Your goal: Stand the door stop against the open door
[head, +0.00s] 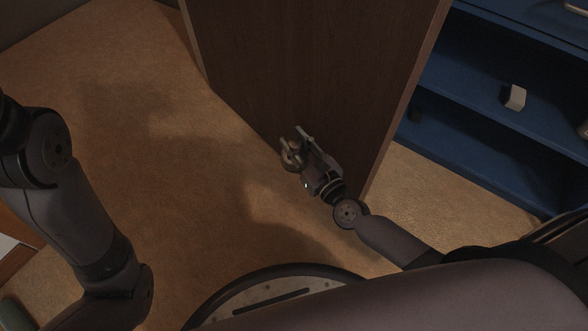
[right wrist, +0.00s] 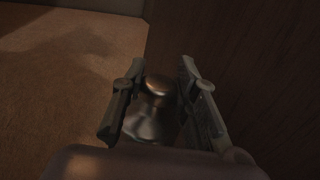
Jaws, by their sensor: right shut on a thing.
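The open door (head: 300,60) is a dark brown wooden panel in the upper middle of the head view. In the right wrist view the door (right wrist: 260,70) fills the right side. My right gripper (head: 298,142) is close to the door's lower part. In the right wrist view the right gripper (right wrist: 158,100) is shut on the door stop (right wrist: 156,88), a rounded metallic piece with a knob-like top. In the head view the door stop (head: 291,156) shows small between the fingers. I cannot tell whether it touches the floor or the door. My left gripper is out of view.
Tan carpet (head: 190,190) lies clear to the left of the door. A blue shelf unit (head: 470,90) with a small pale block (head: 514,97) stands at the right. A wooden piece of furniture (head: 14,245) shows at the left edge.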

